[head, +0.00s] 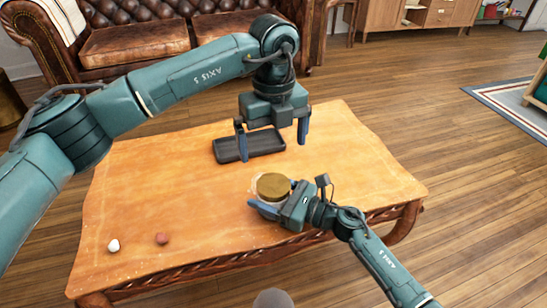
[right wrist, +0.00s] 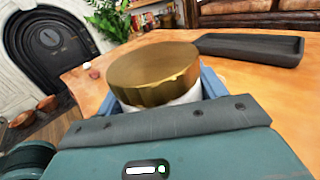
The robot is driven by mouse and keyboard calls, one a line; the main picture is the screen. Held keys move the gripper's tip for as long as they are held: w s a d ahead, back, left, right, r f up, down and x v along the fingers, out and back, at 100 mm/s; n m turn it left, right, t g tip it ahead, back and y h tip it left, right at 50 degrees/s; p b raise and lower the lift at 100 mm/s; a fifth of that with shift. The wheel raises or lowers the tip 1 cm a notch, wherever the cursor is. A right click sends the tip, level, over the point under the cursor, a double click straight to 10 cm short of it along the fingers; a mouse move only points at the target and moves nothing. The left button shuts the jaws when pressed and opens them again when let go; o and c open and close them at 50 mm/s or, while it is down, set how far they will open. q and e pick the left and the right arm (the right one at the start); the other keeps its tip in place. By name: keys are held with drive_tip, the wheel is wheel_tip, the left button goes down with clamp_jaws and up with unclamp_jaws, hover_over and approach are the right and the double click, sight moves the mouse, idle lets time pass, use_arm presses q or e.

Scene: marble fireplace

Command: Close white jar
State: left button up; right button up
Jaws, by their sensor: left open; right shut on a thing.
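The white jar (right wrist: 187,97) stands near the front edge of the wooden table, with a gold-coloured lid (head: 272,186) on top. The lid (right wrist: 155,72) hides most of the jar in the right wrist view, and I cannot tell how tightly it sits. My right gripper (head: 272,194) is shut on the jar, with blue fingers on either side of it below the lid. My left gripper (head: 272,151) is open and empty, pointing down above the table behind the jar, apart from it.
A black tray (head: 228,150) lies on the table (head: 180,195) behind the jar, partly behind my left gripper; it also shows in the right wrist view (right wrist: 250,48). A small white object (head: 113,245) and a small reddish one (head: 161,238) lie at the front left. The table's right side is clear.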

use_arm(q)
wheel_tip(320, 180, up, 6)
drive_tip(key=shift+f, duration=0.25)
use_arm(e)
drive_tip(key=o, duration=1.9)
drive_tip(key=shift+o, duration=0.2)
drive_tip(key=shift+d, duration=0.1)
use_arm(q)
drive_tip(key=shift+r+p, duration=0.8)
drive_tip(key=shift+p, duration=0.1)
use_arm(e)
drive_tip(key=v, duration=1.3)
